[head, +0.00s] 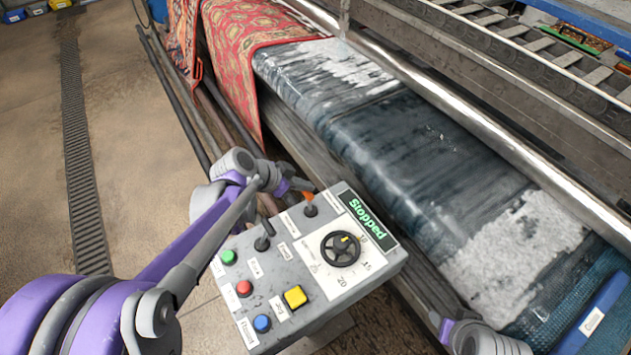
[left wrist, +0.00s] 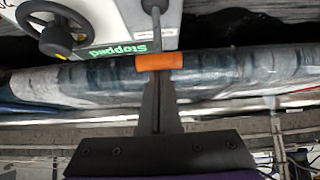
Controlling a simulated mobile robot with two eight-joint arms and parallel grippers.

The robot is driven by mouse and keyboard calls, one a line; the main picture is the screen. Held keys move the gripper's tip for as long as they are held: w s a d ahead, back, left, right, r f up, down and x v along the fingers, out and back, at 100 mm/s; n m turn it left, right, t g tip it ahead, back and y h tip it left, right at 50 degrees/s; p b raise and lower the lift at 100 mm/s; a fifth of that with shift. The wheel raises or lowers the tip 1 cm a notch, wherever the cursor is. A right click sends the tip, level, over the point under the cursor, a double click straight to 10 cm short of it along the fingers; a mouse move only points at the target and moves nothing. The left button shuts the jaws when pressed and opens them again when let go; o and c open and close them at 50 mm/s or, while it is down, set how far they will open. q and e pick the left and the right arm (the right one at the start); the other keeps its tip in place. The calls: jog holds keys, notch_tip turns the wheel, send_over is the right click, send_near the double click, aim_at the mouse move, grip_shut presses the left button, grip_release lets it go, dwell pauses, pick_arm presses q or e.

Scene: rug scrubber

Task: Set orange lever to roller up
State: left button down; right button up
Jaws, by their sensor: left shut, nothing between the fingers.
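The orange lever (head: 307,196) stands at the upper edge of the grey control box (head: 222,292), beside the green "Stopped" display (head: 366,216). Its orange handle tilts toward the rug machine. In the left wrist view the orange handle (left wrist: 160,61) lies across the tips of my left gripper (left wrist: 158,78). My left gripper (head: 302,185) is shut and empty, right at the lever's handle; I cannot tell whether they touch. Part of my right arm shows at the lower right of the head view, and its fingers are not clear.
The box also bears a black lever (head: 263,242), a dial (head: 341,249), and green, red, blue and yellow buttons. A red patterned rug (head: 240,45) lies over the machine's far end. The dark wet roller bed (head: 420,150) runs behind the box. Open floor lies left.

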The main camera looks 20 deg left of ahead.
pick_arm(q)
jog(key=s+a, duration=0.1)
jog(key=s+a+f, duration=0.1)
jog(key=shift+s, duration=0.35)
jog(key=shift+f, duration=0.1)
dwell(0.4)
jog(key=w+r, duration=0.1)
jog(key=d+r+p, duration=0.1)
jog(key=w+d+r, duration=0.1)
jog(key=shift+w+r+p, duration=0.3)
jog(key=shift+r+p, duration=0.05)
jog(key=shift+p, duration=0.05)
jog(key=s+a+r, duration=0.4)
jog(key=s+a, duration=0.1)
jog(key=s, duration=0.1)
jog(key=shift+s+a+r, duration=0.15)
jog(key=shift+s+r, duration=0.05)
jog(key=shift+s, duration=0.15)
